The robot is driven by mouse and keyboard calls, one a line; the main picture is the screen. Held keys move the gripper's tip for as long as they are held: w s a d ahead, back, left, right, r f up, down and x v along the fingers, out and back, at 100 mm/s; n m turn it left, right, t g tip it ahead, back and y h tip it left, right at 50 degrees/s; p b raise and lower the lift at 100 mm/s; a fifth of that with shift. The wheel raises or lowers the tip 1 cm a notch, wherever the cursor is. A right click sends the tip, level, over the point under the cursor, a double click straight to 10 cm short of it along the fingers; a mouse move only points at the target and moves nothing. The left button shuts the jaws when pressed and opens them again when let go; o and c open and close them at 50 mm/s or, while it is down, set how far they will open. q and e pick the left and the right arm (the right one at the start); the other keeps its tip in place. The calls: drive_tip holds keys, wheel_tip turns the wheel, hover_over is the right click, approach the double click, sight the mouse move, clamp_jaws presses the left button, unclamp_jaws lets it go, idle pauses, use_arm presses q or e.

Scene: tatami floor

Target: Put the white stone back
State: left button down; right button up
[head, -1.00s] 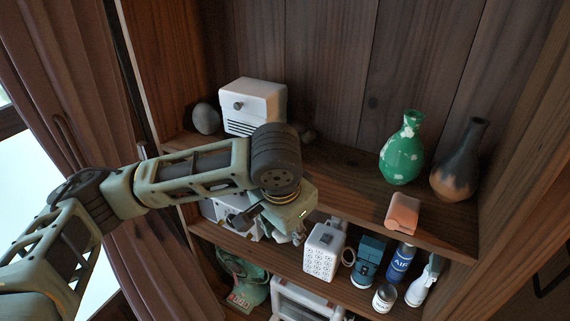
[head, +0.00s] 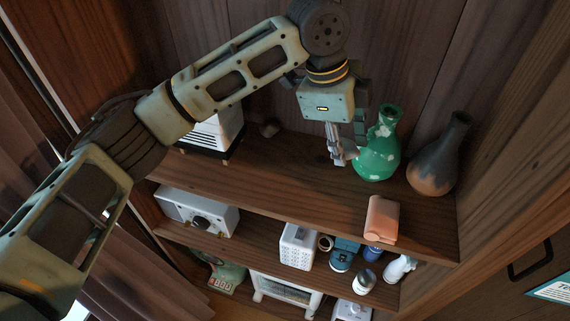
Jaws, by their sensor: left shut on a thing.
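My left gripper (head: 342,155) reaches in from the upper left and hangs fingers down over the top shelf (head: 280,165), just left of the green vase (head: 376,158). Its fingers are shut on a small pale thing, taken to be the white stone. The fingers hide most of it, so its outline is not clear. Whether the fingertips touch the vase cannot be told. My right gripper is not in view.
A dark vase (head: 437,165) stands right of the green one. A pink object (head: 381,220) lies at the shelf's front edge. A white box (head: 218,133) is partly behind my arm. Lower shelves hold several items, including a white radio-like box (head: 197,212). The middle of the top shelf is clear.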

use_arm(q)
drive_tip(key=a+f+p, duration=0.1)
drive_tip(key=a+f, duration=0.1)
drive_tip(key=a, duration=0.1)
drive_tip(key=w+a+f+p, duration=0.1)
drive_tip(key=a+f, duration=0.1)
drive_tip(key=a, duration=0.2)
drive_tip(key=a+f+p, duration=0.1)
drive_tip(key=a+f, duration=0.1)
drive_tip(key=a, duration=0.2)
drive_tip(key=shift+w+f+p, duration=0.1)
drive_tip(key=shift+w+p, duration=0.25)
drive_tip(key=shift+w, duration=0.05)
drive_tip(key=shift+a+f, duration=0.15)
drive_tip(key=shift+f, duration=0.05)
drive_tip(key=shift+f+p, duration=0.3)
drive_tip(key=shift+f, duration=0.05)
wheel_tip(320, 180, down, 3)
drive_tip(key=shift+f+p, duration=0.2)
drive_tip(key=shift+p, duration=0.4)
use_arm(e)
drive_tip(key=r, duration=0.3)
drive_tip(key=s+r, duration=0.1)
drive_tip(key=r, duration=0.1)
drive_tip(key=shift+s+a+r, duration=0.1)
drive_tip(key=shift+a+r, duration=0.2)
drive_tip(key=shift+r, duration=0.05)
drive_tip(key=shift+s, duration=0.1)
